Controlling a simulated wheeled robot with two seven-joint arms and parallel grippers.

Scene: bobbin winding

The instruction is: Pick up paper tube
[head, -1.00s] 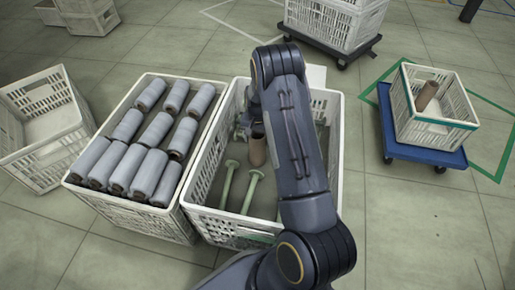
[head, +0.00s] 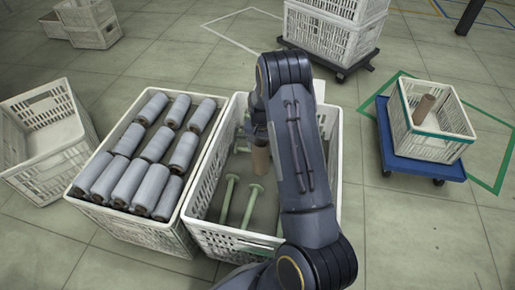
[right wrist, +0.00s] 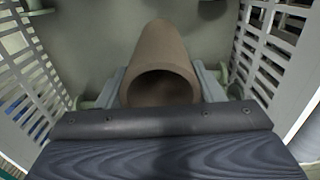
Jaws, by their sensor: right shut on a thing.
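A brown paper tube (head: 260,158) is at my right gripper, inside the middle white crate (head: 187,217). In the right wrist view the tube (right wrist: 160,62) stands between the two fingers, its open end facing the camera. My right gripper (right wrist: 163,92) is shut on it. In the head view my right arm hides most of that gripper and the tube's upper part. Another brown tube (head: 425,108) leans in the small crate with a green rim at the right. My left gripper is not in view.
Green bobbins (head: 228,200) lie in the middle crate. The left crate (head: 128,222) holds several grey wound rolls (head: 131,180). The small crate (head: 437,146) stands on a blue dolly (head: 385,150). Crate walls rise close on both sides of my right gripper. Floor is free between crate and dolly.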

